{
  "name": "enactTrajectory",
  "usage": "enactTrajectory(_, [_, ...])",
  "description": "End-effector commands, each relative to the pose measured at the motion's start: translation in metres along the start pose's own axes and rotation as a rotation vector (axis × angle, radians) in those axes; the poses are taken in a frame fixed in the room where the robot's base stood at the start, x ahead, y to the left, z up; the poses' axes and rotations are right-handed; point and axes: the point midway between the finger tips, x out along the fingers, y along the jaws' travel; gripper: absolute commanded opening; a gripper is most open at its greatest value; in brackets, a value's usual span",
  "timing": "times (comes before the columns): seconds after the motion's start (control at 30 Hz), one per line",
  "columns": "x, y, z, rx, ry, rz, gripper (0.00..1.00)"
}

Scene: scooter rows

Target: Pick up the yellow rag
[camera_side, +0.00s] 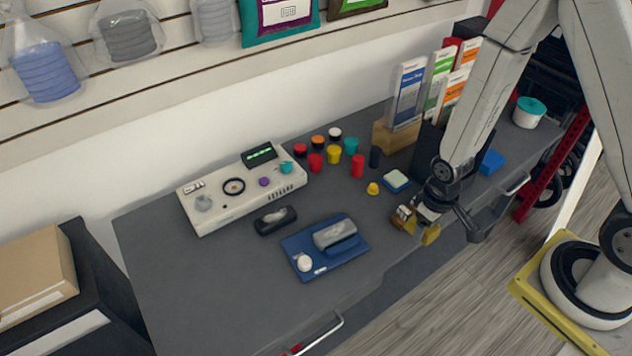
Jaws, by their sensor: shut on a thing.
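The yellow rag (431,235) shows as a small yellow piece at my gripper, by the front edge of the grey workbench (170,270). My gripper (432,217) points down there and is shut on the rag. The gripper hides part of the rag. I cannot tell whether the rag still touches the bench top. A small brown and yellow item (404,217) sits just left of the gripper and partly overlaps it in view.
A white and blue pad (396,180) and a yellow knob-like piece (373,188) lie behind the gripper. Several coloured jars, a white control box (225,203) and a blue tray (300,244) stand further left. Upright boxes (408,92) stand at the back. The bench's front left is clear.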

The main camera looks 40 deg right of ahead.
Motion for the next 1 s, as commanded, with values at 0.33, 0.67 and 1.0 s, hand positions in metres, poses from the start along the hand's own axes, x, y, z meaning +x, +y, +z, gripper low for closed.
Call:
enactTrajectory(0.33, [-0.0015,-0.0001,0.0036,0.000,0.000,0.000,0.14])
enactTrajectory(0.67, [-0.0014,-0.0001,0.0034,0.000,0.000,0.000,0.53])
enactTrajectory(1.0, [-0.0007,-0.0022,-0.0022,-0.001,0.001,0.000,0.22])
